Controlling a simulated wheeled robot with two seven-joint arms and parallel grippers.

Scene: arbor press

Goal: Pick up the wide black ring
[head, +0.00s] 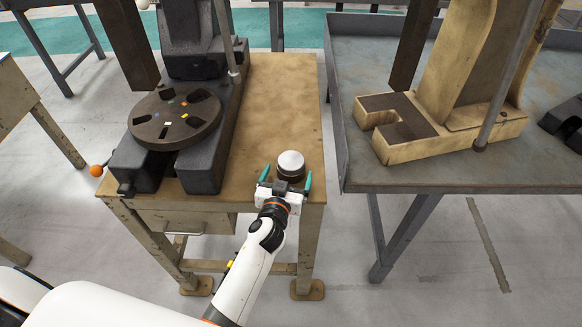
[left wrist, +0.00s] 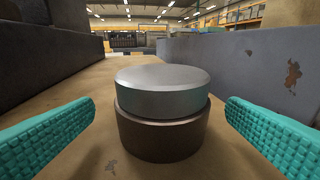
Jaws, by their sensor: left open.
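The wide black ring (head: 290,175) stands upright on the tan tabletop near its front right corner. A silver round piece (head: 291,161) sits on top of it, covering any opening. In the left wrist view the ring (left wrist: 160,135) looks dark brown, with the silver piece (left wrist: 162,92) above it. My left gripper (head: 286,176) is open, its teal fingers reaching toward the ring from the front, one to each side. The left wrist view shows a gap between the ring and each finger. My right gripper is not in view.
A dark arbor press with a slotted round plate (head: 175,118) stands left on the tan table (head: 270,100). A grey metal table (head: 365,170) with a cream press (head: 440,125) stands to the right across a narrow gap. The tan tabletop behind the ring is clear.

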